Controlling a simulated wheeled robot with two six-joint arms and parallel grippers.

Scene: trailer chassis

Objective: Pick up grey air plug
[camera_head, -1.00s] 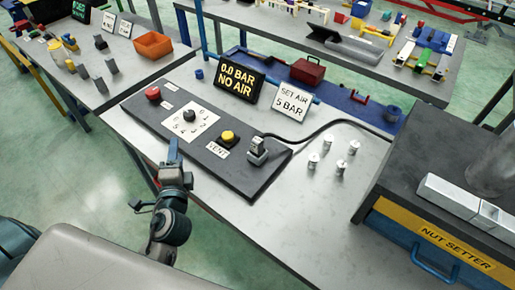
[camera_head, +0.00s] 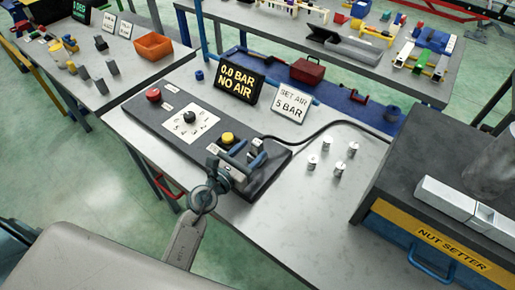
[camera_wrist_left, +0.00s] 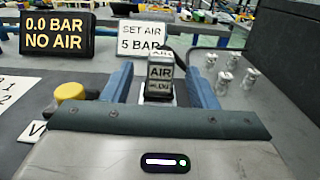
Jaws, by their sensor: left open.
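The grey air plug (camera_head: 257,146) stands upright at the right end of the dark control panel (camera_head: 160,128), with a black cable running off behind it. In the left wrist view the plug (camera_wrist_left: 160,74) shows an AIR label and stands between the two blue fingers. My left gripper (camera_head: 247,152) is open, its fingers reaching toward the plug with one on each side; in the wrist view the gripper (camera_wrist_left: 159,76) has visible gaps at both sides of the plug. My right gripper is not in view.
A yellow VENT button (camera_head: 227,137) is close left of the gripper. Behind stand the "0.0 BAR NO AIR" display (camera_head: 236,83) and the "SET AIR 5 BAR" sign (camera_head: 291,103). Several small metal cylinders (camera_head: 338,168) stand to the right, before the nut setter cabinet (camera_head: 440,235).

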